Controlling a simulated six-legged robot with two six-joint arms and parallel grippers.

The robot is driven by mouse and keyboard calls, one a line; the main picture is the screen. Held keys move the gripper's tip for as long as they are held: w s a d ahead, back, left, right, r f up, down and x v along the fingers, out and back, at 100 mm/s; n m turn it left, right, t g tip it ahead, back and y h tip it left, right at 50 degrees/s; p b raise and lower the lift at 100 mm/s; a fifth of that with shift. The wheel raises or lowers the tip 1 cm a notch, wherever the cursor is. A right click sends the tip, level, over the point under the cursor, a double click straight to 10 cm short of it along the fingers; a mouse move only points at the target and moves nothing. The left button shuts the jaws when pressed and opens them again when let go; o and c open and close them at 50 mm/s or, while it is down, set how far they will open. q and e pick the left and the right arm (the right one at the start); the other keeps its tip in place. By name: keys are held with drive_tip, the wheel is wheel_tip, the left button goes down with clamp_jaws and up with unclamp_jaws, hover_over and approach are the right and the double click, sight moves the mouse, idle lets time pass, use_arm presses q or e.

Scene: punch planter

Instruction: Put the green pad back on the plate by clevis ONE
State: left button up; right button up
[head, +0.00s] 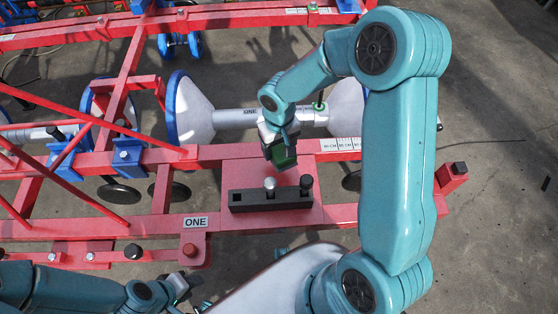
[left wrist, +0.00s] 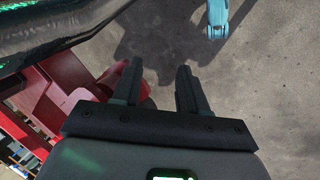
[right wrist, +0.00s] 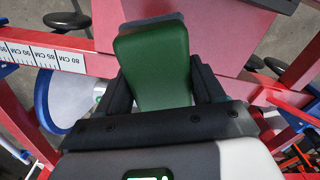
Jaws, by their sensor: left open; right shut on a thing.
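The green pad (right wrist: 155,65) is a rounded block with a grey layer along its far edge. My right gripper (right wrist: 162,88) is shut on it, one finger on each side. In the head view the pad (head: 286,161) hangs from my right gripper (head: 275,143) over the back part of the red plate (head: 235,173); whether it touches the plate is unclear. The ONE label (head: 195,222) is on the front beam, just above the red clevis (head: 192,250). My left gripper (head: 186,284) is low at the front left; its fingers (left wrist: 156,88) are apart and empty.
A black block (head: 250,200) with a silver-headed pin (head: 270,184) and a black-headed pin (head: 306,182) stands on the plate's front part. A scale strip (head: 341,144) lies on the back beam. Red beams surround the plate.

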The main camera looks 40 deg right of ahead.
sight(279, 153)
wheel_tip(279, 153, down, 4)
drive_tip(key=shift+r, duration=0.25)
wheel_tip(279, 153, down, 4)
drive_tip(key=shift+r+b, duration=0.25)
drive_tip(key=shift+b, duration=0.45)
drive_tip(key=shift+w, duration=0.1)
drive_tip(key=shift+f, duration=0.1)
drive_tip(key=shift+f+b, duration=0.4)
drive_tip(key=shift+b, duration=0.2)
drive_tip(key=o, duration=1.1)
drive_tip(key=shift+r+p, duration=0.75)
drive_tip(key=shift+p, duration=0.4)
wheel_tip(279, 153, up, 15)
drive_tip(key=shift+a+r+p, duration=0.1)
drive_tip(key=shift+r+p, duration=0.1)
drive_tip(key=shift+p, duration=0.5)
